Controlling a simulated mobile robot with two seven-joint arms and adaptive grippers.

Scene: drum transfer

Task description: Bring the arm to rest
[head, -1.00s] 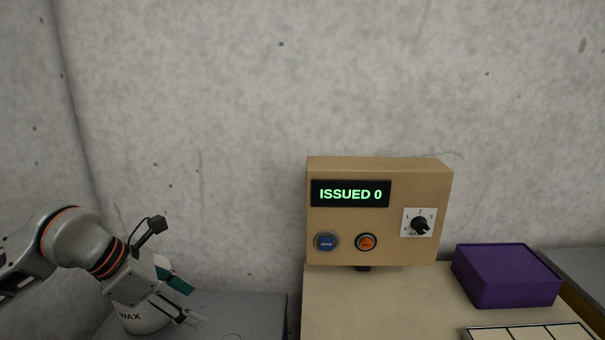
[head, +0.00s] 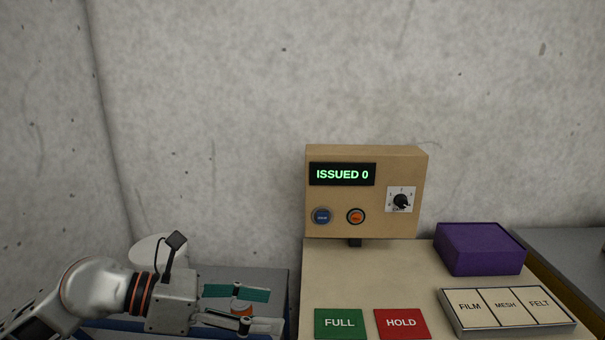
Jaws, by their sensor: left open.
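My left arm comes in from the lower left. My left gripper (head: 255,308) is open, its fingers pointing right over the grey surface left of the tan table. My right gripper is not in view.
A tan control box (head: 410,222) reading "ISSUED 0" stands on the tan table (head: 390,272). A green FULL pad (head: 339,323), a red HOLD pad (head: 402,323), a FILM/MESH/FELT tray (head: 510,328) and a purple box (head: 485,255) lie on the table.

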